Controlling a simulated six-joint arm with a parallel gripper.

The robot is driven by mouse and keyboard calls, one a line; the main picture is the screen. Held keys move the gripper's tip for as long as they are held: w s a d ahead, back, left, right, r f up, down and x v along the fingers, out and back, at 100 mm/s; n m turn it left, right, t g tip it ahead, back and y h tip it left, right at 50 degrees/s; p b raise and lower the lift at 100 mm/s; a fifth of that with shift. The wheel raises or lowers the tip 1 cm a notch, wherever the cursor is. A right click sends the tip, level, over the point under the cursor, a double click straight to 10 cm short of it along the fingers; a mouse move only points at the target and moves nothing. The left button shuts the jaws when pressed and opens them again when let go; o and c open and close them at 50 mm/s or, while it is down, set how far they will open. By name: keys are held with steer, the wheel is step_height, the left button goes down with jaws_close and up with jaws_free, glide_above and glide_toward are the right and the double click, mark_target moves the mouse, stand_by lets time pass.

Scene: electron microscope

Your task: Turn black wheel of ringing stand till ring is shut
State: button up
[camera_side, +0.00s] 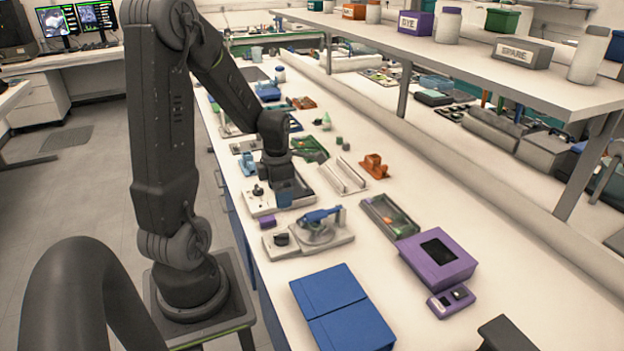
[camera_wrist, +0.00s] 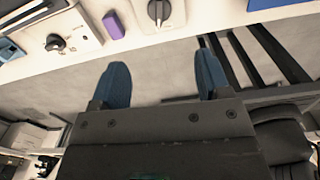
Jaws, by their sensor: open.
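Two pale stands with dark knobs are near the bench's left edge; I cannot tell for certain which is the ringing stand. The nearer stand (camera_side: 338,238) has a black wheel (camera_side: 282,239) and a blue lever (camera_side: 320,215) over a round part. The farther stand (camera_side: 262,208) has a small black knob (camera_side: 258,189). In the wrist view a black knob (camera_wrist: 56,43) shows at the upper left and a dial-like knob (camera_wrist: 159,11) at the top. Any ring's state is too small to tell.
A purple block (camera_side: 267,221) lies between the two stands. Blue boxes (camera_side: 340,308), a purple device (camera_side: 437,262) and a green-edged tray (camera_side: 390,216) are nearby. An orange part (camera_side: 374,166) stands behind. A raised shelf (camera_side: 480,60) runs along the right.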

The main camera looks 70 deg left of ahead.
steer(key=w+d+r+m+t, duration=0.1)
steer(key=d+r+m, duration=0.4)
steer(key=m, duration=0.5)
steer(key=w+d+r+m+t+y, duration=0.1)
steer(key=d+r+m+t, duration=0.1)
steer(key=d+r+m, duration=0.4)
steer(key=shift+d+r+m, duration=0.2)
steer(key=shift+d+m, duration=1.6)
steer(key=shift+m, duration=0.6)
steer(key=shift+c, duration=0.4)
steer(key=shift+w+a+f, duration=0.1)
steer(key=shift+a+f, duration=0.1)
steer(key=shift+a, duration=0.05)
steer(key=shift+c, duration=0.7)
steer(key=shift+g, duration=0.9)
steer(key=a+f, duration=0.1)
steer(key=a, duration=0.1)
steer(key=a+f, duration=0.4)
steer(key=a, duration=0.1)
steer(key=shift+w, duration=0.15)
steer(key=shift+c, duration=0.3)
steer(key=g+h, duration=0.1)
glide_above(281, 235)
step_height(281, 235, down, 7)
step_height(281, 235, down, 14)
steer(key=shift+a+r, duration=0.1)
steer(key=shift+r, duration=0.05)
steer(key=shift+c, duration=0.3)
